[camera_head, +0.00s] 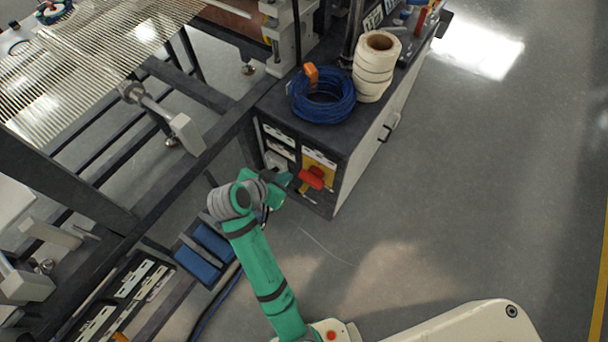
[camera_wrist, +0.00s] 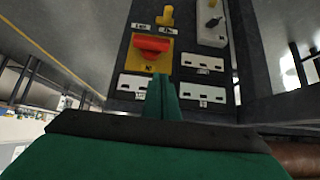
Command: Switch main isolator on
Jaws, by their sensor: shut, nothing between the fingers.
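The main isolator is a red rotary handle (camera_wrist: 152,46) on a yellow plate (camera_wrist: 150,65), set in a dark panel with small labels. In the head view the red handle (camera_head: 312,178) shows on the cabinet's end face. My gripper (camera_wrist: 164,80) is shut and empty, with its green fingers pointing at the panel just below the yellow plate. In the wrist view the fingertips look close under the red handle; I cannot tell whether they touch anything. In the head view my gripper (camera_head: 287,180) is beside the handle, on its left, and its fingertips are partly unclear.
White socket strips (camera_wrist: 203,92) and a grey switch box (camera_wrist: 211,22) sit beside the isolator. A blue cable coil (camera_head: 322,98) and white tape rolls (camera_head: 374,68) stand on the cabinet top (camera_head: 325,133). The dark machine frame (camera_head: 195,165) is at left; floor right of the cabinet is clear.

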